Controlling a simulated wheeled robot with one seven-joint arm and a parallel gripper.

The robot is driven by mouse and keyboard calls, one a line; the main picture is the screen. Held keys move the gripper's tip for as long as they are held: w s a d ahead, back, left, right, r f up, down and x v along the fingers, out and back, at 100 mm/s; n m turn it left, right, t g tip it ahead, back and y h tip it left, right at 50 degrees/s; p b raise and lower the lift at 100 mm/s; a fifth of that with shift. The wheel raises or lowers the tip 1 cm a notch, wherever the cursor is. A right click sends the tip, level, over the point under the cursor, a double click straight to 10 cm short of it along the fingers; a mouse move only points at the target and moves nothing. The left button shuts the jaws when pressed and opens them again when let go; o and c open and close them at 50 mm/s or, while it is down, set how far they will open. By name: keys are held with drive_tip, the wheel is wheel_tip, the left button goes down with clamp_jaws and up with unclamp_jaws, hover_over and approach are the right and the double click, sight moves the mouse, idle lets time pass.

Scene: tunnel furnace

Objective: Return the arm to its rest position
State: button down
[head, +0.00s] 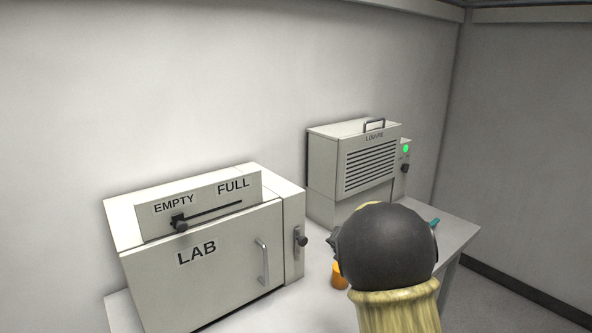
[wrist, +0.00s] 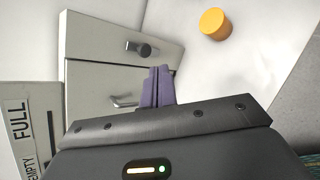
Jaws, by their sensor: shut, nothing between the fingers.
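My arm shows in the head view as a dark rounded joint over a yellowish link, in front of the table's right part; my gripper is hidden there. In the wrist view my gripper (wrist: 158,86) has its purple fingers together, with nothing between them. The fingers appear over the front of the LAB cabinet (head: 197,262), near its handle (wrist: 124,101). I cannot tell how far apart they are from it.
The LAB cabinet has a slider (head: 180,224) at the EMPTY end. The LOUVRE box (head: 370,165) shows a green light (head: 406,149). An orange cylinder (wrist: 215,24) stands on the white table (wrist: 262,50). A small teal object (head: 434,223) lies at the right. Walls stand behind and right.

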drive_tip(key=s+d+f+m+g+h, duration=0.1)
drive_tip(key=s+d+m+h, duration=0.15)
drive_tip(key=s+m, duration=0.5)
drive_tip(key=s+d+f+m+g+h, duration=0.1)
drive_tip(key=s+d+f+m, duration=0.1)
drive_tip(key=s+d+m, duration=0.5)
drive_tip(key=s+a+f+m+g, duration=0.2)
drive_tip(key=s+a+m+g, duration=0.1)
drive_tip(key=s+m, duration=0.4)
drive_tip(key=s+a+f+m+g, duration=0.2)
drive_tip(key=s+a+m+g, duration=0.1)
drive_tip(key=s+m, duration=0.5)
drive_tip(key=s, duration=0.3)
drive_tip(key=shift+s, duration=0.3)
drive_tip(key=shift+a, duration=0.1)
